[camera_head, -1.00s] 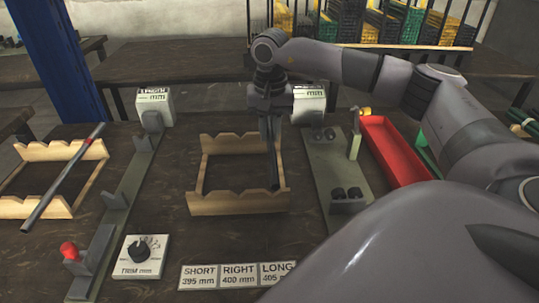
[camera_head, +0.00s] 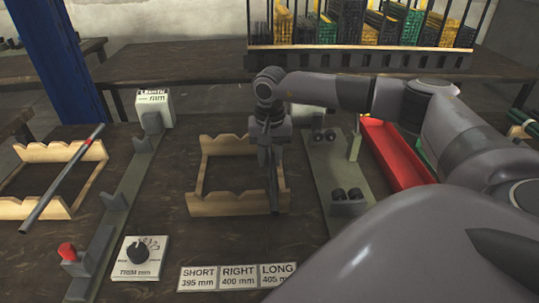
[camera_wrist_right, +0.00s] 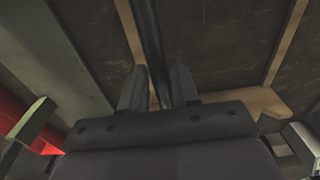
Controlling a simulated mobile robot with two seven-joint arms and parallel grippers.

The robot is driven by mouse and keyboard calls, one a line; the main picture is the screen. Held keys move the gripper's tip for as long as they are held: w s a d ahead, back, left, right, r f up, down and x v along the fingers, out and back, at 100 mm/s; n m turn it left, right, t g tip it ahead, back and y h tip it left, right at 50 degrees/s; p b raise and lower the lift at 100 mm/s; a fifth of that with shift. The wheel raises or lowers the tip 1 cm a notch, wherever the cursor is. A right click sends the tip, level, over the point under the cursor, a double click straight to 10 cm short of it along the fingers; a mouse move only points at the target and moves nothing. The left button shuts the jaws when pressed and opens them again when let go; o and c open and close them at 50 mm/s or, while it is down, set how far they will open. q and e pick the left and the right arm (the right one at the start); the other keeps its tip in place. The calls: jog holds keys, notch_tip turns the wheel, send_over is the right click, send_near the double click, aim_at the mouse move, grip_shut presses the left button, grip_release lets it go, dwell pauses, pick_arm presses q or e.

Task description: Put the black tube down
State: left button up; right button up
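The black tube (camera_head: 273,186) is a dark, thin rod at the right side of the middle wooden cradle (camera_head: 225,204). Its near end overlaps the cradle's front board in the head view. I cannot tell whether it touches the notches. My right gripper (camera_head: 268,160) points down over the cradle with its fingers around the tube. In the right wrist view the tube (camera_wrist_right: 147,32) runs between the two fingertips (camera_wrist_right: 158,75), which sit close on both sides of it. The tube's far part is hidden by the gripper. My left gripper is not in view.
A green-grey fixture (camera_head: 118,200) stands between the cradles, another (camera_head: 335,175) to the right. A red tray (camera_head: 392,155) lies further right. A dial box (camera_head: 140,258) and label plates (camera_head: 238,276) are in front.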

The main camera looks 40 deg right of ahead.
aim_at(270, 158)
jog(key=shift+o, duration=0.5)
jog(key=shift+r, duration=0.15)
jog(key=shift+r, duration=0.25)
notch_tip(270, 158, up, 12)
jog(key=shift+s+a+f+p, duration=0.15)
jog(key=shift+s+f+p, duration=0.05)
jog(key=shift+p, duration=0.2)
